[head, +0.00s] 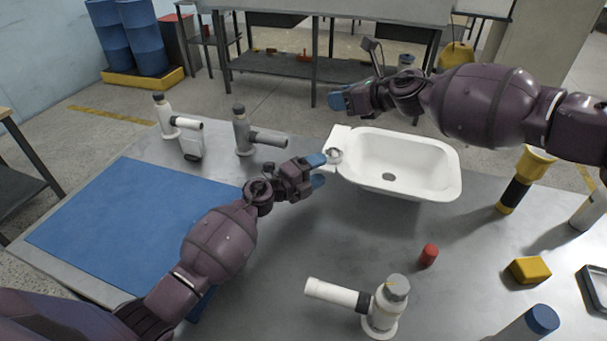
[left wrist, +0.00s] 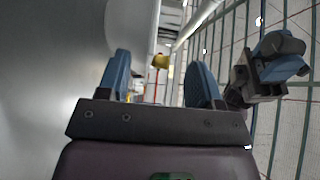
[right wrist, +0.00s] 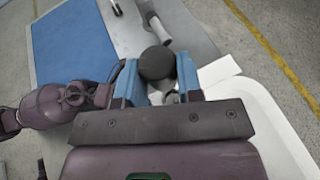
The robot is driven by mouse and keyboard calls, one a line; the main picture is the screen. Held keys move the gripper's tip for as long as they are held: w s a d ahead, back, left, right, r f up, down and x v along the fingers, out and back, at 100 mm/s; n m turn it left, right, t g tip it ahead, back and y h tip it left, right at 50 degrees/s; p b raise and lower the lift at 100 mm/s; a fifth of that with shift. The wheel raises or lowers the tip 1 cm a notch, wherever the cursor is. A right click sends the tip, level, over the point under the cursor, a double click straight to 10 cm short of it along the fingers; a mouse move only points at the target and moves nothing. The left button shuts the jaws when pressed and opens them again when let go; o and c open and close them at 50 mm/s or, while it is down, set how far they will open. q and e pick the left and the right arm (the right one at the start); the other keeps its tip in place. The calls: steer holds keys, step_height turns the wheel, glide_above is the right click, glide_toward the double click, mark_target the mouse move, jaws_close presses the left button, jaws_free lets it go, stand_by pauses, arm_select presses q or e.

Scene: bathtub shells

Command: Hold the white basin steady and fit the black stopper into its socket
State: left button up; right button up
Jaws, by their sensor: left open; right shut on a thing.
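The white basin (head: 448,165) stands on the grey table, with a dark round drain opening (head: 389,177) in its floor. A round metallic fitting (head: 334,155) sits on its left ledge. My left gripper (head: 317,170) is open and empty, its fingers close to that ledge; I cannot tell whether they touch it. My right gripper (head: 343,98) is above the basin's far left corner. In the right wrist view, the black stopper (right wrist: 157,62) is between its blue fingers, which are shut on it. The stopper is not clearly seen in the head view.
A blue mat (head: 120,215) covers the table's left. Grey and white pipe fittings (head: 242,130) stand behind it, and a white one (head: 385,305) in front. A red cylinder (head: 428,255), a yellow block (head: 530,270) and a yellow-black tool (head: 515,190) lie or stand to the right.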

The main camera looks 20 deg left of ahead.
mark_target(336, 162)
arm_select(q)
steer(key=shift+x, duration=2.2)
steer(key=shift+c, duration=0.4)
jaws_close()
steer(key=shift+o, duration=0.6)
jaws_free()
steer(key=shift+c, duration=0.4)
steer(key=c, duration=0.9)
